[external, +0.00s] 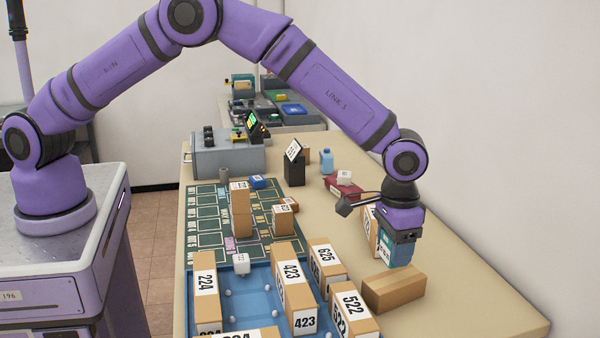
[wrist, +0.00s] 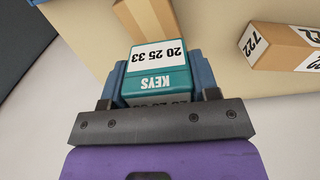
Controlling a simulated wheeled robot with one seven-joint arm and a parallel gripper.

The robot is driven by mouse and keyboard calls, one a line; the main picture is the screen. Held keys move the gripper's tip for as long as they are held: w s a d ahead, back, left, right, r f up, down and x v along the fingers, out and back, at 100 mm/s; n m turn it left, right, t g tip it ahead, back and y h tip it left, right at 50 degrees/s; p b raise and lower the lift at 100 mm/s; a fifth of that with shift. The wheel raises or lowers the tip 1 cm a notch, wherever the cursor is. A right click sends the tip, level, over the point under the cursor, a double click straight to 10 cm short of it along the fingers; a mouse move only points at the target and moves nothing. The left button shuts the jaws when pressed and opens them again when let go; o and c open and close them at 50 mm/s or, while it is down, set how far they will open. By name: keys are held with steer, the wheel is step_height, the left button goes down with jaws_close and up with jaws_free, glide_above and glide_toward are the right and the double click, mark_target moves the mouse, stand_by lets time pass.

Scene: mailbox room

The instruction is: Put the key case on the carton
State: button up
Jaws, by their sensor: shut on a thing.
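In the external view the key case (external: 403,254) hangs below my wrist, over the right part of the table. A plain brown carton (external: 394,291) lies just in front of and below it. Another carton with a white label (external: 371,231) is beside the gripper, partly hidden by it. The wrist view shows one carton (wrist: 146,18) beyond the key case and a labelled carton (wrist: 283,47) to the right.
A blue tray (external: 262,272) holds several numbered cartons at the front. A green marked mat (external: 205,217) bears small boxes. A black stand (external: 294,168), a blue bottle (external: 326,161) and a dark red box (external: 344,189) stand farther back. The table's right side (external: 470,285) is clear.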

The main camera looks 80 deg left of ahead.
steer(key=shift+w+d, duration=0.15)
steer(key=shift+w, duration=0.15)
steer(key=shift+w+f, duration=0.15)
steer(key=shift+f, duration=1.65)
steer(key=shift+f, duration=0.15)
steer(key=o, duration=1)
steer(key=shift+c, duration=0.2)
